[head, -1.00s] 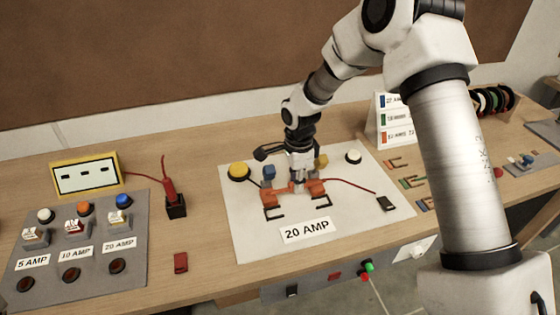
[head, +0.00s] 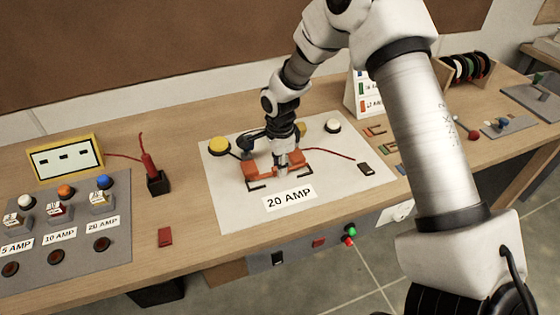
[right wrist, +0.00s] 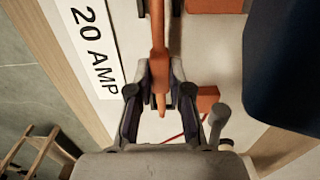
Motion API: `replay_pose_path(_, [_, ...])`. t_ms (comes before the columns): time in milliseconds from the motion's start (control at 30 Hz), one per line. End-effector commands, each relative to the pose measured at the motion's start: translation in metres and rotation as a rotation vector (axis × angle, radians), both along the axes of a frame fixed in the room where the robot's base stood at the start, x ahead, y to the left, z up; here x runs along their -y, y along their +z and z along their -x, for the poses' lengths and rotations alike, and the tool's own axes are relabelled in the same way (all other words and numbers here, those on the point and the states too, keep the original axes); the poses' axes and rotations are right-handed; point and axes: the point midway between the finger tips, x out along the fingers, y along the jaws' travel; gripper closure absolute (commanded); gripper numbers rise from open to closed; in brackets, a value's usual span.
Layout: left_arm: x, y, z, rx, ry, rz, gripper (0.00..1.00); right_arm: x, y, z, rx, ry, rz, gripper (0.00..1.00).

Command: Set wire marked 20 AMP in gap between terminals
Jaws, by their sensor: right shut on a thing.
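My right gripper (head: 283,166) is over the white 20 AMP board (head: 230,200), between the left orange terminal (head: 257,173) and the right orange terminal (head: 318,162). In the right wrist view the gripper (right wrist: 152,88) is shut on an orange wire (right wrist: 158,45), which runs lengthwise between its fingers. Orange blocks show beside it, one at the top (right wrist: 212,5) and one lower (right wrist: 207,97). The fingers hide part of the wire in the head view. I cannot tell whether its ends touch the terminals. My left gripper is out of view.
The 20 AMP label (head: 290,198) lies in front of the terminals. A yellow button (head: 218,146) and a white button (head: 333,125) are behind. A switch panel (head: 60,235) is at left, with a red probe in a black holder (head: 157,183) beside it.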

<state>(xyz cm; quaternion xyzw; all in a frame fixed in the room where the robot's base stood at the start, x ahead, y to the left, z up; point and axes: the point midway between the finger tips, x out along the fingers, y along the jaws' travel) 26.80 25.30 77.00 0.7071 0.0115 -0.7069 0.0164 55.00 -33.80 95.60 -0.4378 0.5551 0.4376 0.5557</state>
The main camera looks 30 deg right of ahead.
Motion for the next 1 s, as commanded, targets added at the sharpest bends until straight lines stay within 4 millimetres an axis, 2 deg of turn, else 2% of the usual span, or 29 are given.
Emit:
replay_pose_path(100, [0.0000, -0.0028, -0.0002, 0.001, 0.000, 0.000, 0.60, 0.0000, -0.0052, -0.0001, 0.000, 0.000, 0.000, 1.00])
replay_pose_path(1000, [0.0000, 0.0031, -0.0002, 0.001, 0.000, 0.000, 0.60, 0.0001, -0.0045, -0.0011, 0.001, 0.000, 0.000, 1.00])
